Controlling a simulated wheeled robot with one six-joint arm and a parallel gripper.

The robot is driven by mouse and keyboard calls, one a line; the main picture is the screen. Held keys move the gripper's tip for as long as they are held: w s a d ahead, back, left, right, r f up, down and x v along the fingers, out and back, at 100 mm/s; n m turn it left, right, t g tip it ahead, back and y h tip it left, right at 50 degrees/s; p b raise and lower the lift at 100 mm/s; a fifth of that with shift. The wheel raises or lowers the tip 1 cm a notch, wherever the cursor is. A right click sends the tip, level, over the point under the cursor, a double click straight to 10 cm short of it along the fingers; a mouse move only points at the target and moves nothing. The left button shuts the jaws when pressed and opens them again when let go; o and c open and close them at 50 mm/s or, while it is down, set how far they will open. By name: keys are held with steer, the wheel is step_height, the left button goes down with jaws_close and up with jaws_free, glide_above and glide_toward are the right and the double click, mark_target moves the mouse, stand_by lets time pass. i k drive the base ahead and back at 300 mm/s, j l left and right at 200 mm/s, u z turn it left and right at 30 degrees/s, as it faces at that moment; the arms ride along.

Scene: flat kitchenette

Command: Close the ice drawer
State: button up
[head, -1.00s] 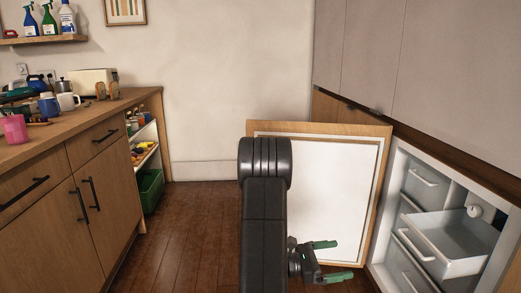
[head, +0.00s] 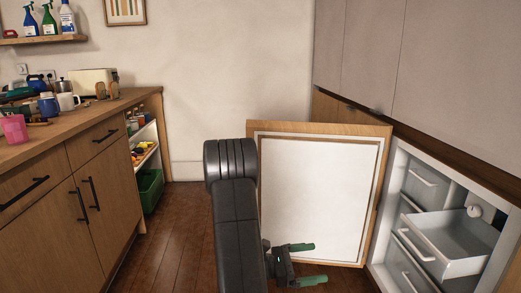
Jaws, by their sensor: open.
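The ice drawer (head: 447,262) is a pale grey tray-like drawer pulled out of the white freezer cabinet at the right of the head view. It has a white bar handle (head: 416,245) on its front, and its inside looks empty. My gripper (head: 308,264) is low in the middle, with green fingertips spread apart and pointing right. It is open, empty and well to the left of the drawer, touching nothing that I can see.
The freezer door (head: 318,200) stands wide open behind my arm. Other drawers (head: 425,187) in the freezer look shut. A wooden counter (head: 90,118) with cups runs along the left. Brown floor (head: 180,235) lies free between counter and door.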

mark_target(463, 245)
steer(key=i+l, duration=1)
steer(key=i+l+u, duration=0.15)
steer(key=u, duration=0.2)
steer(key=l+u, duration=0.15)
steer(key=u, duration=1.7)
